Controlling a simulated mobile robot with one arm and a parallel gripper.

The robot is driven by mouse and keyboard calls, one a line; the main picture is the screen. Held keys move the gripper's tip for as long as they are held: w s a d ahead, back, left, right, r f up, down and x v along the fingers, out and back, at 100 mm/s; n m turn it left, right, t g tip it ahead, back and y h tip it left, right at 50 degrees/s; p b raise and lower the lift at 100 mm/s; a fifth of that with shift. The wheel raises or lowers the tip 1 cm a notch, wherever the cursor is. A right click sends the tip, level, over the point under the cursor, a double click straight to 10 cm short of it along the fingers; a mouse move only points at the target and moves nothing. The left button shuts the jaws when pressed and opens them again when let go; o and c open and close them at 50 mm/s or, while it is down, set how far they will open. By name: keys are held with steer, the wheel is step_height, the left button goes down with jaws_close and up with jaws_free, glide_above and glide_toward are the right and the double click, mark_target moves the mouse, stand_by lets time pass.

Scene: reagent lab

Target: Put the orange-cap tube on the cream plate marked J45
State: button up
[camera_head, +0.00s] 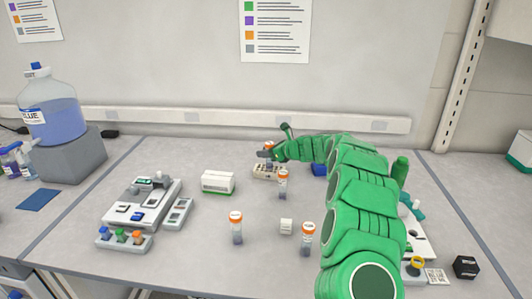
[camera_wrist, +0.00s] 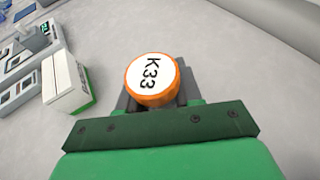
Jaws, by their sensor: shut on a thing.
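My gripper (camera_head: 267,152) is at the back middle of the bench, shut on an orange-cap tube (camera_head: 269,145). In the wrist view the tube's orange cap (camera_wrist: 152,80) reads K33 and sits between the fingers; its body is hidden below. Below the gripper is a small cream block or rack (camera_head: 264,173); I cannot tell whether the tube touches it. Other orange-cap tubes stand upright on the bench: one near the block (camera_head: 283,185), one front left (camera_head: 236,228), one front right (camera_head: 307,238). I cannot read a J45 mark anywhere.
A green-and-white box (camera_head: 218,182) stands left of the cream block. Left of it is a grey device (camera_head: 145,204), with a rack of coloured caps (camera_head: 124,240) in front. A small white block (camera_head: 286,227) lies between the front tubes. A black cube (camera_head: 466,267) is at right.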

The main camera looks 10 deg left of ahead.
steer(key=shift+f, duration=0.15)
steer(key=o, duration=1)
steer(key=shift+s+d+r, duration=0.1)
steer(key=shift+d+r, duration=0.05)
steer(key=shift+r, duration=0.1)
steer(key=v, duration=1.1)
steer(key=shift+d, duration=0.3)
steer(key=shift+s+r, duration=0.1)
steer(key=shift+s, duration=0.1)
